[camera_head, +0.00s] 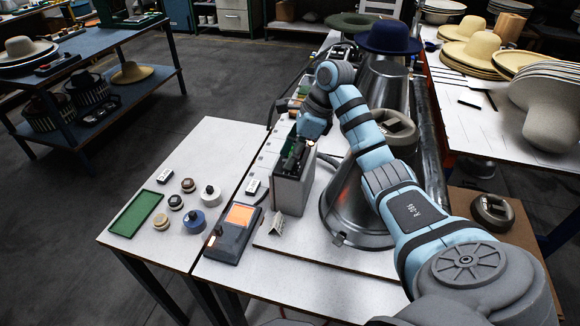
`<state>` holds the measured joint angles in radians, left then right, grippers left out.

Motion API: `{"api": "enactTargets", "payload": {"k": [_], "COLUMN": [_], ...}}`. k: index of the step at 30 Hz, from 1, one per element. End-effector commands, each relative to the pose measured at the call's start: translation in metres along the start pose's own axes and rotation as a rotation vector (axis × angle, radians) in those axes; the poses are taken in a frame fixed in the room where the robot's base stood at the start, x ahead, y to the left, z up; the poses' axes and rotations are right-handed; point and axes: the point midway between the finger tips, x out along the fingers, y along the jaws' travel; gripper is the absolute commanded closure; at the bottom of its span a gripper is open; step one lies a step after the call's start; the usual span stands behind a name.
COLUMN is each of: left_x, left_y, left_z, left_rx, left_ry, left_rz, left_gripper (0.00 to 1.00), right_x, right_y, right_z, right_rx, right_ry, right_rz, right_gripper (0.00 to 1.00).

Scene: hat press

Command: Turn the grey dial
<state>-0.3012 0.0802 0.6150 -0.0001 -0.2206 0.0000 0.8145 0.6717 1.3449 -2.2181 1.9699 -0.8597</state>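My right arm comes in from the lower right, bends at the top and points down. My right gripper (295,158) has dark fingers, low at the top of an upright grey box (292,192) on the white table. The fingers are small and dark, so their opening is unclear. I cannot make out a grey dial for certain; the gripper and arm cover part of the box's top and the area behind it. My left gripper is not in view.
Several round knobs, including a blue-based one (194,221), and a green tray (136,213) lie on the white table at left. A device with an orange screen (240,216) stands before the box. A large metal cone (350,205) is close on the right. Hats (474,52) stand farther right.

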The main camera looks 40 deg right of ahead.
Motion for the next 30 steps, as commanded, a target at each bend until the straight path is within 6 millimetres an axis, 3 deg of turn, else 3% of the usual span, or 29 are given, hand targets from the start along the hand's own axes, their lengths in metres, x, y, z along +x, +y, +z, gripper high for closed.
{"api": "enactTargets", "payload": {"k": [4,10,15,30], "left_x": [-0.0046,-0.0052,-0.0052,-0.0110], "left_y": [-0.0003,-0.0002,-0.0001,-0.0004], "left_z": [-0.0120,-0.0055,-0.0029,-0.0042], "left_rx": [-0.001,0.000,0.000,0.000], "left_ry": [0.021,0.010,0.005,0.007], "left_rz": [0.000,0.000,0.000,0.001], "left_gripper": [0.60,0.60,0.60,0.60], "right_x": [0.0050,0.0051,0.0050,0.0044], "right_y": [-0.0001,-0.0001,0.0000,0.0011], "right_z": [0.0012,0.0014,0.0015,0.0017], "right_rx": [0.001,0.001,0.001,0.063], "right_ry": [0.001,0.000,0.000,0.001], "right_rz": [-0.002,-0.002,-0.002,-0.025], "right_gripper": [0.71,0.72,1.00,1.00]}}
